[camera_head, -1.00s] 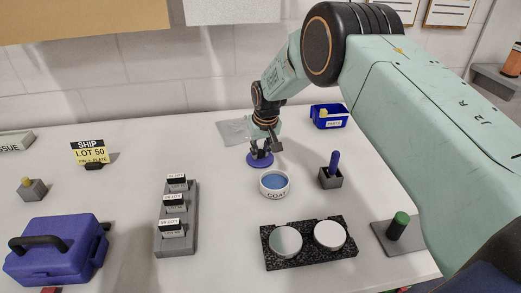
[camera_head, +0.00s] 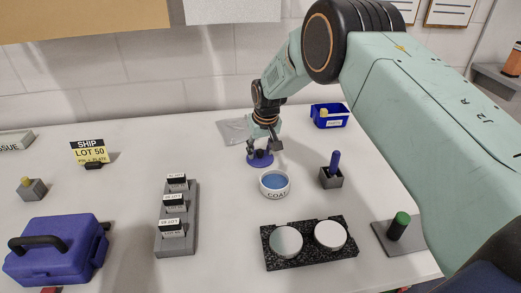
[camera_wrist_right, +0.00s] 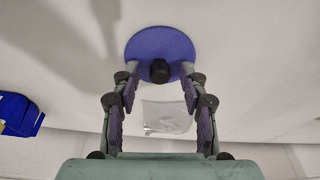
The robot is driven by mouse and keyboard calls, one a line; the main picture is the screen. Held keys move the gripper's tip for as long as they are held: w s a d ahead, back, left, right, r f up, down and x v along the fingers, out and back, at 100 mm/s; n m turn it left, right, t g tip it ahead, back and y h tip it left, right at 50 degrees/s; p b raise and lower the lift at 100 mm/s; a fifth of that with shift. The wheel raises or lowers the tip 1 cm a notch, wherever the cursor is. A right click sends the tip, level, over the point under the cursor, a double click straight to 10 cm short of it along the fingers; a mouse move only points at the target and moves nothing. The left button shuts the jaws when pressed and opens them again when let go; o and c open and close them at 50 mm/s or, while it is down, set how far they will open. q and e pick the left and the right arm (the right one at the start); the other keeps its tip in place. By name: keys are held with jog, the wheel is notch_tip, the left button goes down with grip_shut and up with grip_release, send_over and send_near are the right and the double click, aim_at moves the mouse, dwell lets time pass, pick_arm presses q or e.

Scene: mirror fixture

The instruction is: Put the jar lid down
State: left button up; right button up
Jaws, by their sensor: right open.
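The jar lid is a flat blue-purple disc with a black knob; in the head view the lid (camera_head: 260,159) lies on the white table behind the jar. In the right wrist view the lid (camera_wrist_right: 152,46) lies beyond my fingertips, its knob centred between them. My right gripper (camera_head: 264,147) is above the lid, its fingers spread; they also show apart in the right wrist view (camera_wrist_right: 160,80), with a gap on each side of the knob. The open white jar (camera_head: 274,183) marked COAT holds blue contents. My left gripper is not in view.
A black speckled fixture (camera_head: 310,256) with two round mirrors stands in front. A grey holder with a blue-handled tool (camera_head: 333,170) and a blue bin (camera_head: 329,116) are at right. A clear bag (camera_head: 232,130) lies behind the lid. A label rack (camera_head: 176,235) stands left.

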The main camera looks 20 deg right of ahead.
jog(key=v, duration=1.1)
jog(key=shift+r, duration=0.35)
jog(key=shift+s, duration=0.15)
